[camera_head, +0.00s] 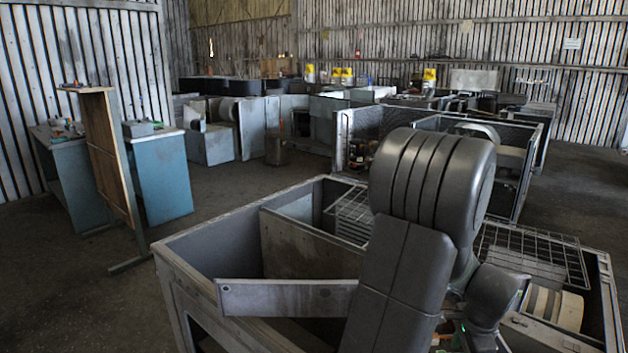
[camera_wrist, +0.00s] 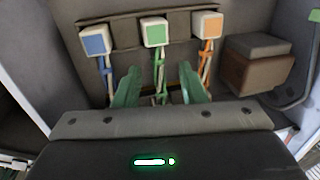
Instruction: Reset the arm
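My arm (camera_head: 430,200) rises in the foreground of the head view, bent at a thick grey joint, over an open metal housing (camera_head: 205,243). My gripper (camera_wrist: 160,82) shows in the wrist view as two green fingers spread apart. A green-faced block (camera_wrist: 155,32) with green and white cables hanging from it lies beyond the gap between them. The cables pass behind or between the fingers; I cannot tell whether they touch. The fingers are not clear in the head view.
A blue-faced block (camera_wrist: 96,42) and an orange-faced block (camera_wrist: 207,25) flank the green one. A brown box (camera_wrist: 255,75) sits at the right. In the head view, wire racks (camera_head: 540,250) lie in the housing, a wooden board (camera_head: 105,150) stands left, and open floor (camera_head: 80,290) lies front left.

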